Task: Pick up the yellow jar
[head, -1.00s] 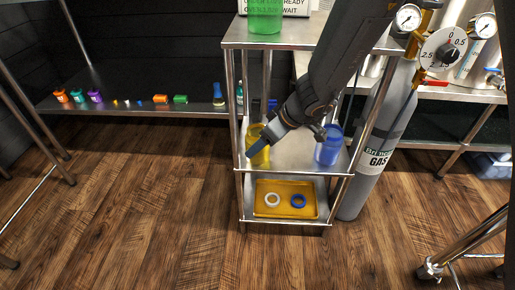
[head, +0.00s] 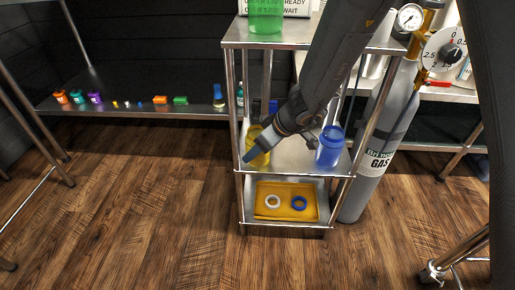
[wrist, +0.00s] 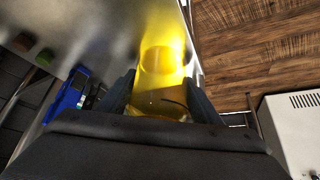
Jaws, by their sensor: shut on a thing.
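The yellow jar (head: 259,146) is on the left of the middle shelf of the metal rack in the head view, partly hidden by my gripper (head: 251,157). In the wrist view the yellow jar (wrist: 160,85) sits between the two dark fingers of my gripper (wrist: 162,92), which are shut on it. The jar looks see-through and bright yellow. I cannot tell whether its base touches the shelf.
A blue jar (head: 329,147) stands to the right on the same shelf (head: 297,166). A green jar (head: 265,17) stands on the top shelf. Below is a yellow tray (head: 286,213) with a white and a blue ring. A gas cylinder (head: 374,150) stands right of the rack.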

